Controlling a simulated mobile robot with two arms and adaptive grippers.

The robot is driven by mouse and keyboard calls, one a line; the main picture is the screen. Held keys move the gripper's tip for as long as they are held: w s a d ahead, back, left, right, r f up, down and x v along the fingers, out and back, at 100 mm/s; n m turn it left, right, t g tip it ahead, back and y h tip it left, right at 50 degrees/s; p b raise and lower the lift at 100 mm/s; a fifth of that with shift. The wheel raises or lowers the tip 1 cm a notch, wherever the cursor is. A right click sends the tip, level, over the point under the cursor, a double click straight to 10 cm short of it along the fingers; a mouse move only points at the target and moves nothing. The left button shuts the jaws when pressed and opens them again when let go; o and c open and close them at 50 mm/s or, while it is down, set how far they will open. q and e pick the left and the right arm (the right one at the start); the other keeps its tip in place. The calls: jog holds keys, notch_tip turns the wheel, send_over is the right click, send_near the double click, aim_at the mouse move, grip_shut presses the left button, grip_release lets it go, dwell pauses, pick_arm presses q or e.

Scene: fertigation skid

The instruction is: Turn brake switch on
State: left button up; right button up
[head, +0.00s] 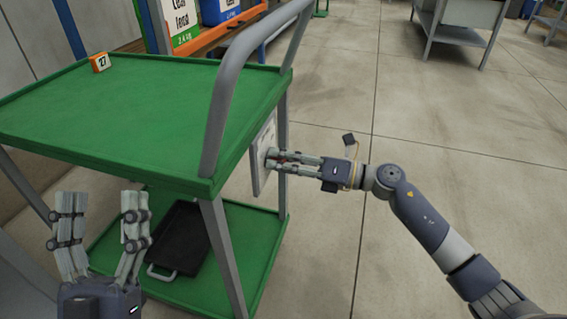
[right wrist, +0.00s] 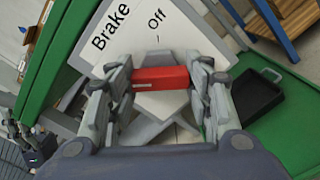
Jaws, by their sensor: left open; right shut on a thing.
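The brake panel (head: 263,152) is a pale plate on the end of the green cart, seen nearly edge-on in the head view. In the right wrist view the panel (right wrist: 171,35) carries the words "Brake" and "Off", with a small tick below "Off". The red switch handle (right wrist: 160,77) lies across the picture below that tick. My right gripper (head: 273,160) reaches the panel from the right and is shut on the red handle, with fingers (right wrist: 160,85) on both its sides. Any "On" mark is hidden.
The green cart (head: 130,115) has a grey push handle (head: 222,105) and an orange-white "27" block (head: 100,62) on top. A black tray (head: 183,238) lies on its lower shelf. Open floor (head: 440,120) spreads to the right.

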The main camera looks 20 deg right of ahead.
jog(key=shift+f, duration=0.15)
jog(key=o, duration=1)
jog(key=shift+o, duration=0.2)
jog(key=v, duration=1.2)
